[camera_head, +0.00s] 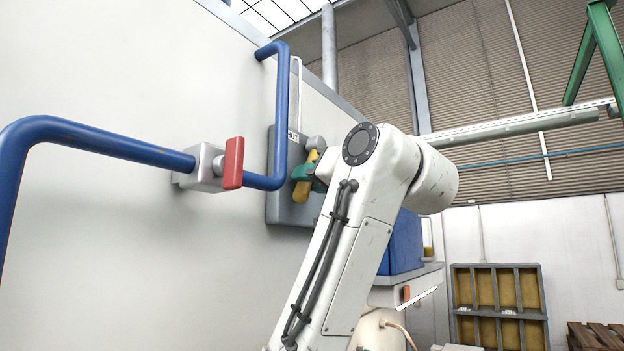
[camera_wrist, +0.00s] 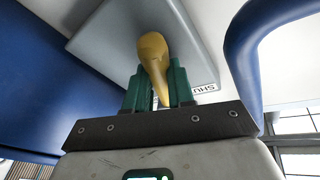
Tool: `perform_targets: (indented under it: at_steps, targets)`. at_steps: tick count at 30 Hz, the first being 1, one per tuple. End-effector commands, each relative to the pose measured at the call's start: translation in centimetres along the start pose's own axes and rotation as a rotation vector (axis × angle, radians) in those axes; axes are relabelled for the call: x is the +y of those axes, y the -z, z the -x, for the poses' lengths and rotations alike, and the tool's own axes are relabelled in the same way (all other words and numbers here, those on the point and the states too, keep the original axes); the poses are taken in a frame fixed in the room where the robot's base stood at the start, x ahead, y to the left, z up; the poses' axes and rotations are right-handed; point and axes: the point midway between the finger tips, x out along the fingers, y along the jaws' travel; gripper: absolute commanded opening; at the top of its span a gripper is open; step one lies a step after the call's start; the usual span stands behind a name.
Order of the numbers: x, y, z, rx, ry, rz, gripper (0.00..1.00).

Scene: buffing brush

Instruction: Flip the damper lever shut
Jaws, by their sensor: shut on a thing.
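The damper lever (camera_head: 301,191) is a yellow handle on a grey wall plate (camera_head: 287,212), partly hidden behind my arm in the head view. A grey rounded hub shows at its upper end. In the wrist view the lever (camera_wrist: 153,50) rises between the green fingers of my gripper (camera_wrist: 156,88), which is shut on it. My gripper also shows in the head view (camera_head: 303,172) as a bit of green at the lever. A label (camera_head: 293,136) ending in "UT" is at the plate's top; part of it shows in the wrist view (camera_wrist: 204,89).
A blue pipe (camera_head: 110,143) runs along the white wall to a grey valve with a red handle (camera_head: 234,163), left of the plate. The pipe then climbs close beside the plate. A blue box (camera_head: 402,245) stands behind my arm.

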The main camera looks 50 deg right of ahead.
Motion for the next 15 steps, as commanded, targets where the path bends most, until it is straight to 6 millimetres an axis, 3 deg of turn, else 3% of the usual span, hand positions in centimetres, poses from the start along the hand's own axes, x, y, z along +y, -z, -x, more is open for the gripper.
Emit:
perform_targets:
  at_steps: [8, 9, 12, 15]
  targets:
    - [-0.1, 0.05, -0.05, 0.0, 0.002, -0.003, 0.0]
    - [-0.1, 0.05, -0.05, 0.0, 0.002, -0.003, 0.24]
    - [-0.1, 0.06, -0.05, 0.0, 0.002, -0.002, 0.34]
    - [-0.09, 0.05, -0.04, 0.0, 0.002, -0.002, 0.34]
